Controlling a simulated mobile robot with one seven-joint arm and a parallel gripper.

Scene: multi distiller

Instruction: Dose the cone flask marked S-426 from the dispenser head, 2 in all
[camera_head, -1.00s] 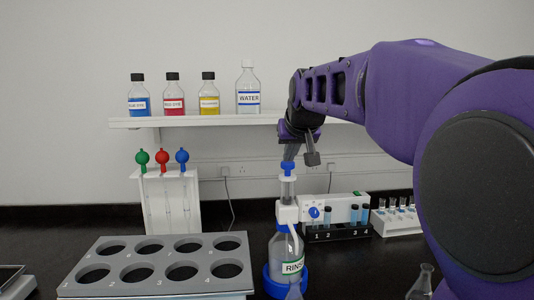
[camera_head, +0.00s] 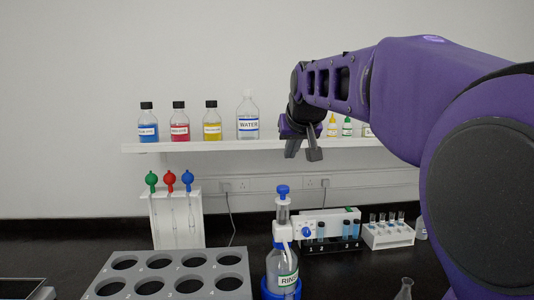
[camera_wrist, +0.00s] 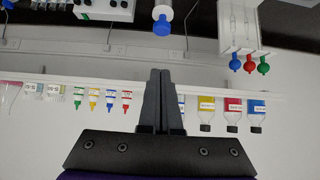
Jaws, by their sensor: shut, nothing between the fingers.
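A cone flask (camera_head: 405,290) shows partly at the lower right edge; no marking is readable, so I cannot identify S-426.
A grey rack with round holes (camera_head: 170,263) stands left of the dispenser. A pipette stand (camera_head: 177,220) is behind it. A vial rack (camera_head: 332,246) and a tube rack (camera_head: 388,235) are right. The wall shelf (camera_head: 190,146) holds several bottles near my gripper's height.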

